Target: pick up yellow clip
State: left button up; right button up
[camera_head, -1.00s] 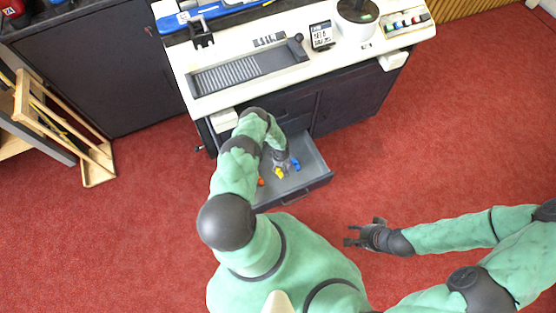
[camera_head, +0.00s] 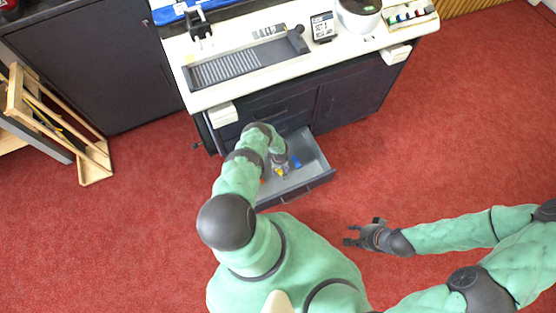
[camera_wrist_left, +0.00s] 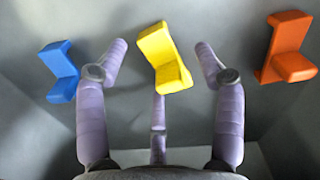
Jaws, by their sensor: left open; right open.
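The yellow clip (camera_wrist_left: 163,60) lies on the grey drawer floor, between and just ahead of the open fingers of my left gripper (camera_wrist_left: 158,62) in the left wrist view. In the head view the yellow clip (camera_head: 280,172) is partly hidden by my left gripper (camera_head: 279,167), which reaches down into the open drawer (camera_head: 320,164). Whether the fingers touch the clip I cannot tell. My right gripper (camera_head: 362,236) is open and empty over the red floor, to the right of the drawer.
A blue clip (camera_wrist_left: 60,70) lies left of the fingers and an orange clip (camera_wrist_left: 288,48) lies right of them. The drawer walls stand close around my left gripper. The white bench top (camera_head: 225,96) overhangs behind the drawer.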

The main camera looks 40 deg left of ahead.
pick_arm(q)
jog(key=c, duration=1.3)
notch_tip(320, 180, up, 9)
jog(key=p, duration=0.4)
jog(key=shift+r+p, duration=0.45)
jog(key=shift+r, duration=0.05)
